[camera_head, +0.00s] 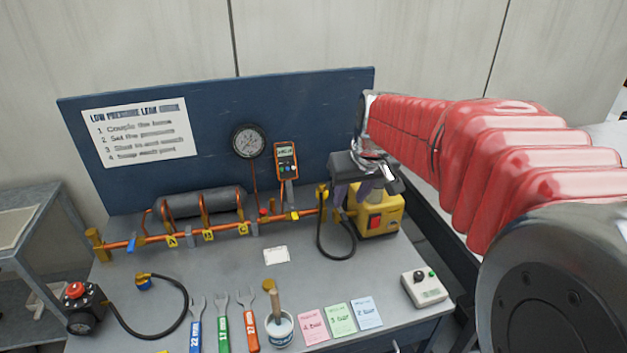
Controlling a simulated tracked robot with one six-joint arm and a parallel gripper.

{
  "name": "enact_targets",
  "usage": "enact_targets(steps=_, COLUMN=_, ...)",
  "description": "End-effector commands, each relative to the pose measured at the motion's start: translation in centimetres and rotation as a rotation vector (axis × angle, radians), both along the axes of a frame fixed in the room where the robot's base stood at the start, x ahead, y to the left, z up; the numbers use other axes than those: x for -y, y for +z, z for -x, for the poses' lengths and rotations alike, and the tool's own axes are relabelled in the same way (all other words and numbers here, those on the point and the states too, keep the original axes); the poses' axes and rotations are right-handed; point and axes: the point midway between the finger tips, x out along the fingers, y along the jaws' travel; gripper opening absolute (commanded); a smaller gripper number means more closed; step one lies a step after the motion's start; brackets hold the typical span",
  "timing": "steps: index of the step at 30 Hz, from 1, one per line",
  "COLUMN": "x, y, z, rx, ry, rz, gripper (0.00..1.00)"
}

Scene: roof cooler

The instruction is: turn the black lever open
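My gripper (352,194) hangs from the arm at the right of the bench, in front of the yellow pump box (382,216). Its two purplish fingers point down with a gap between them, and nothing shows in the gap. I cannot clearly pick out a black lever; it may be small or hidden near my gripper. The orange pipe run (200,238) carries a blue lever (132,243) at its left end and a yellow lever (294,215) towards its right end. My gripper is apart from both.
A black hose (340,256) loops beside the pump box. A multimeter (287,160) and dial gauge (249,141) are on the blue back panel (220,115). Wrenches (222,322), a white pot (279,328), colored cards (340,319) and a switch box (424,288) lie in front.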

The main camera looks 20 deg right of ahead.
Motion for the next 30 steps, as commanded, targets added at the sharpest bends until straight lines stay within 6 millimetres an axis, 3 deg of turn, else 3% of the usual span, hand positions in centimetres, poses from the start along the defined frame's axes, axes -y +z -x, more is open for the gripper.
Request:
enact_targets(steps=3, x=1.8, y=-1.2, z=-2.6, rx=-0.012, ry=-0.003, rz=-0.001, gripper=0.33)
enact_targets(steps=9, x=3.8, y=-2.5, z=-5.4, rx=-0.019, ry=-0.003, rz=-0.004, gripper=0.33)
enact_targets(steps=23, x=4.2, y=-2.8, z=-6.0, rx=-0.019, ry=-0.001, rz=-0.004, gripper=0.33)
enact_targets(steps=30, x=4.1, y=-4.2, z=-6.5, rx=-0.020, ry=-0.001, rz=-0.004, gripper=0.33)
